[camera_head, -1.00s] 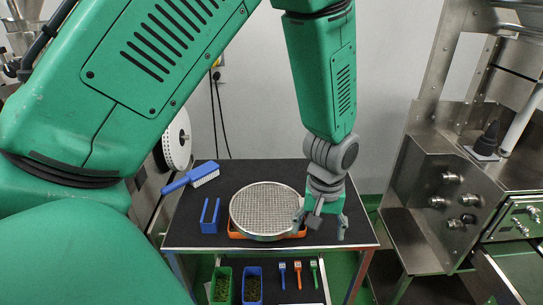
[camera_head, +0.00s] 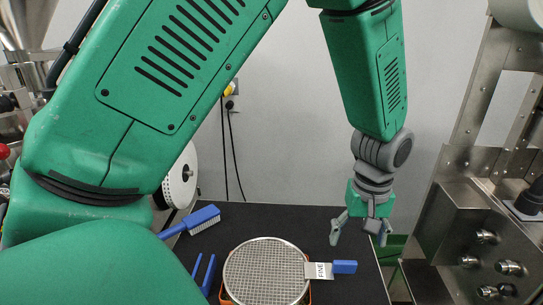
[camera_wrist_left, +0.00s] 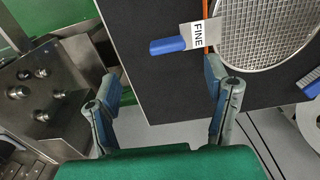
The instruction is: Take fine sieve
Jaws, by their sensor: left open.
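The fine sieve (camera_head: 267,270) is a round metal mesh with a rim, a white FINE label (camera_head: 319,270) and a blue handle (camera_head: 345,267) pointing right. It lies on top of something orange (camera_head: 226,296), mostly hidden beneath it. My left gripper (camera_head: 359,238) is open and empty, fingers down, beyond and slightly right of the handle, apart from it. In the left wrist view the open fingers (camera_wrist_left: 162,76) have the blue handle (camera_wrist_left: 167,45) ahead between them, with the sieve mesh (camera_wrist_left: 265,30) at upper right. My right gripper is not in view.
The sieve stands on a black table top (camera_head: 290,222). A blue brush (camera_head: 203,220) lies at the back left, and a blue forked holder (camera_head: 203,274) stands left of the sieve. A steel machine (camera_head: 480,230) stands to the right. The table behind the sieve is clear.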

